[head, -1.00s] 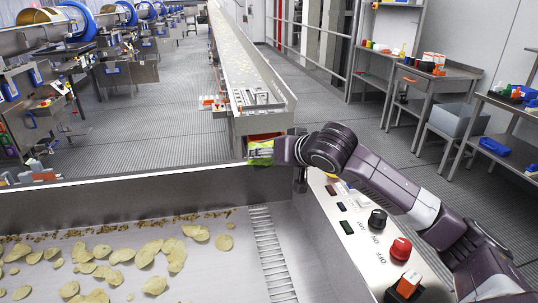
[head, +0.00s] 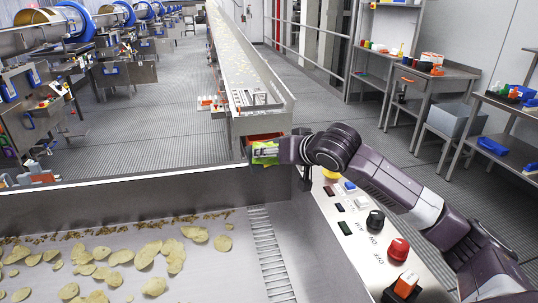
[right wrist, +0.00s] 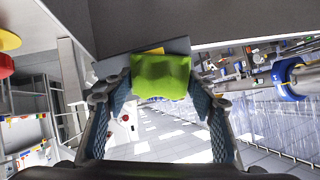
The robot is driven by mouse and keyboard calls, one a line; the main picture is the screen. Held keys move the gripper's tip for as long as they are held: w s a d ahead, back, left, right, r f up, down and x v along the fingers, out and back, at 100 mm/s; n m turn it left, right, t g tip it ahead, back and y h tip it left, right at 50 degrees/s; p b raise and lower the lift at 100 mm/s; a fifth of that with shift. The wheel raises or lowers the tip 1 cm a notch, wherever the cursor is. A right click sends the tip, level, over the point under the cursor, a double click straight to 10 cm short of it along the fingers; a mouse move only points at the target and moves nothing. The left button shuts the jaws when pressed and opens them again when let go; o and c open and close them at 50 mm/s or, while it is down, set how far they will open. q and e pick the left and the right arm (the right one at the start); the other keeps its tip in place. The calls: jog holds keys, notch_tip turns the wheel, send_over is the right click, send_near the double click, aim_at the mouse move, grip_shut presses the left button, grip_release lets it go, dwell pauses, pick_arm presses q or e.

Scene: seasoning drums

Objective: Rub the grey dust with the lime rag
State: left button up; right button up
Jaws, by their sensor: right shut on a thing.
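The lime rag (head: 264,153) is in my right gripper (head: 268,152), beyond the back wall of the chip tray and near the front end of the long conveyor. In the right wrist view the lime rag (right wrist: 161,76) is bunched between the two fingers of my right gripper (right wrist: 160,85), which is shut on it. A flat grey surface with a yellow bit lies just behind the rag there; I cannot tell whether the rag touches it. I cannot make out the grey dust in either view. My left gripper is not in view.
The steel tray (head: 110,192) in front holds potato chips and brown crumbs. A control panel (head: 385,255) with buttons and knobs lies under my right arm. The long conveyor (head: 245,70) runs back. Workbenches (head: 435,72) stand at the right.

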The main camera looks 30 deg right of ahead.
jog(key=shift+d, duration=0.1)
dwell(0.4)
jog(key=shift+w+d, duration=0.1)
jog(key=shift+d, duration=0.9)
jog(key=shift+d+p, duration=0.2)
jog(key=shift+p, duration=0.15)
